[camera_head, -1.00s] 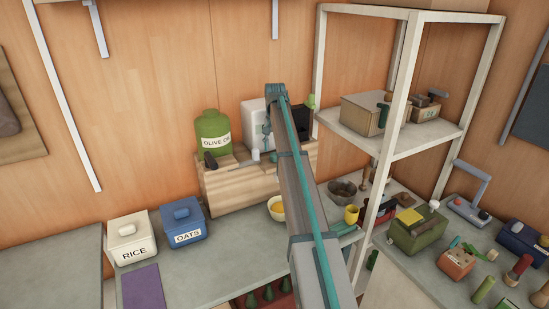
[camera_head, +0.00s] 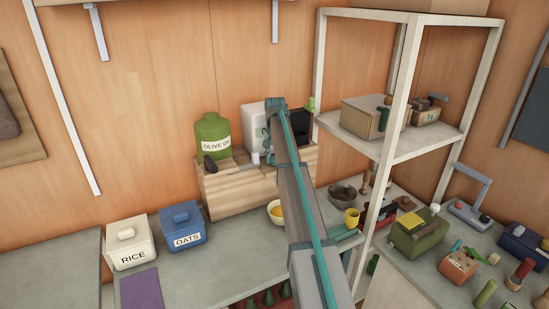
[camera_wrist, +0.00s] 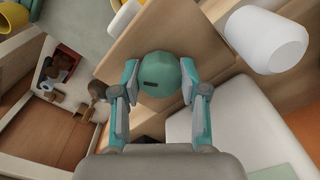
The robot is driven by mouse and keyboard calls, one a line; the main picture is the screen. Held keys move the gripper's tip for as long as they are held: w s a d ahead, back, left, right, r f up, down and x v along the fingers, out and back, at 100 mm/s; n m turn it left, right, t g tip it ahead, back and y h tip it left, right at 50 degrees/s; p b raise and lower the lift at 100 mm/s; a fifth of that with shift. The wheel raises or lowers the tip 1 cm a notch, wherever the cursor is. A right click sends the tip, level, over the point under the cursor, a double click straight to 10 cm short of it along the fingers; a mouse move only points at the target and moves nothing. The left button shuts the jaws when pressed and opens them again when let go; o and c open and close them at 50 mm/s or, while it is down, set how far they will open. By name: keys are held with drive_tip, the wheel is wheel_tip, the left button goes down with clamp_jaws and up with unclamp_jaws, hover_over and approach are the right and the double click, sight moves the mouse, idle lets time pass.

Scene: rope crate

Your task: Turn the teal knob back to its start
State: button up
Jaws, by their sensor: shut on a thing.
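The teal knob (camera_wrist: 160,76) is a faceted round cap with a short dark mark on its face, in the upper middle of the wrist view. My gripper (camera_wrist: 160,80) has one finger on each side of it and is shut on it. In the head view my arm covers the knob. Part of my gripper (camera_head: 267,146) shows there beside the white appliance (camera_head: 252,121).
A green olive oil jar (camera_head: 212,136) stands left of the appliance on a wooden riser (camera_head: 238,190). Rice (camera_head: 131,243) and oats (camera_head: 183,227) boxes stand on the counter at left. A white shelf frame (camera_head: 398,110) rises at right. A white rounded thing (camera_wrist: 265,38) is near the knob.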

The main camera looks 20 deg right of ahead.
clamp_jaws()
drive_tip(key=shift+r+n+p, duration=0.1)
drive_tip(key=shift+n+p, duration=0.25)
drive_tip(key=shift+n, duration=0.45)
drive_tip(key=n+p, duration=0.1)
drive_tip(key=n, duration=0.2)
drive_tip(key=shift+n, duration=1.4)
drive_tip(key=n+p, duration=0.1)
drive_tip(key=n, duration=0.4)
drive_tip(key=n+p, duration=0.1)
drive_tip(key=n, duration=0.1)
drive_tip(key=shift+f+n, duration=0.2)
drive_tip(key=shift+n, duration=0.1)
